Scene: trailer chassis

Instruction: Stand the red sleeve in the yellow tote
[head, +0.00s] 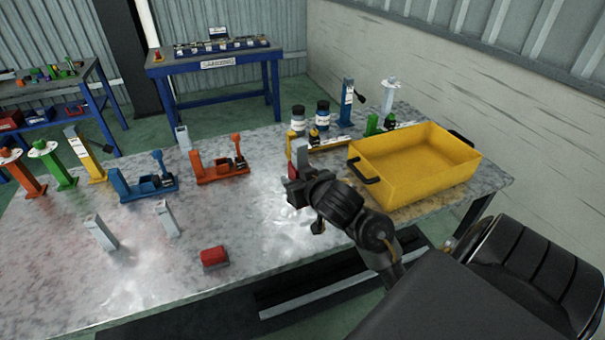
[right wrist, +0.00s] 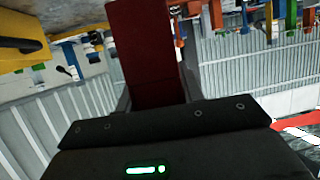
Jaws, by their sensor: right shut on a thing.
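My right gripper (head: 296,184) is shut on the red sleeve (head: 292,172), which is mostly hidden behind the gripper in the head view. In the right wrist view the sleeve (right wrist: 146,50) is a long dark red block reaching out from between the fingers. The gripper is above the table, left of the yellow tote (head: 372,187) and apart from it. The tote is an open, shallow box with black handles, and its visible floor is empty. A yellow edge (right wrist: 22,38) shows at the upper left of the wrist view. My left gripper is not in view.
Left of my gripper stand an orange fixture (head: 220,172), a blue fixture (head: 145,187) and grey upright pieces (head: 101,232). A red block (head: 213,256) lies near the front edge.

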